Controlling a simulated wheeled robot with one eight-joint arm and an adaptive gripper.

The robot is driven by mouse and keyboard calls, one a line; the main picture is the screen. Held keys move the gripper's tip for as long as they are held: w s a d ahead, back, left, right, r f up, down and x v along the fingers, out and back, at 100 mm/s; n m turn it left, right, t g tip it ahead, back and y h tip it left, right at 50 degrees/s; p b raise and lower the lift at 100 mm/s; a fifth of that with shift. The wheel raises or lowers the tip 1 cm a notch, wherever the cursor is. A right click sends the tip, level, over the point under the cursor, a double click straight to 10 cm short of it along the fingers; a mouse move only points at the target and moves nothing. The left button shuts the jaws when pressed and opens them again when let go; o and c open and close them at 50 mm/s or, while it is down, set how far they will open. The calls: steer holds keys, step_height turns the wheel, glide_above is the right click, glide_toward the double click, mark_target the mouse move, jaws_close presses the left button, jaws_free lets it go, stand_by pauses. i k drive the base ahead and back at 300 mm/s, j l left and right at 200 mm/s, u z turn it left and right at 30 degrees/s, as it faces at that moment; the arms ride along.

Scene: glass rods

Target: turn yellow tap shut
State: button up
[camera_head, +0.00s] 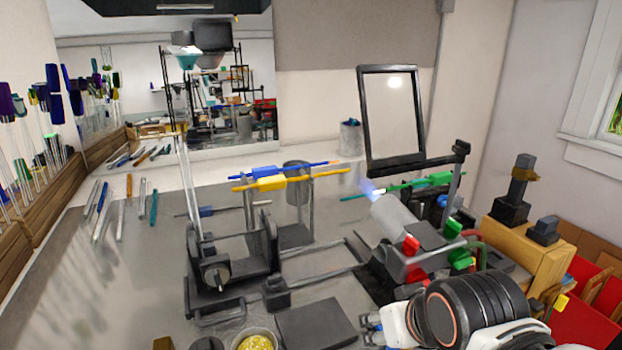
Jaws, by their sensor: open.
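I cannot pick out a yellow tap for certain. A small yellow piece (560,302) shows at the lower right beside my arm, and a dull yellow-brown piece (525,174) sits on a dark post at the right; I cannot tell whether either is the tap. Red knobs (411,245) and green knobs (452,228) are on the burner unit. My gripper (372,327) is low in the picture, in front of the burner and left of the small yellow piece. It looks open and empty. My arm hides part of the lower right.
The grey burner (393,218) shows a blue flame at its left end. Blue, yellow (272,183) and green rods are held level near it. A dark-framed panel (393,115) stands behind. Loose rods lie at the left, and the grey bench (130,270) has free room there.

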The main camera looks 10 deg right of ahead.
mark_target(557, 301)
steer(key=z, duration=1.45)
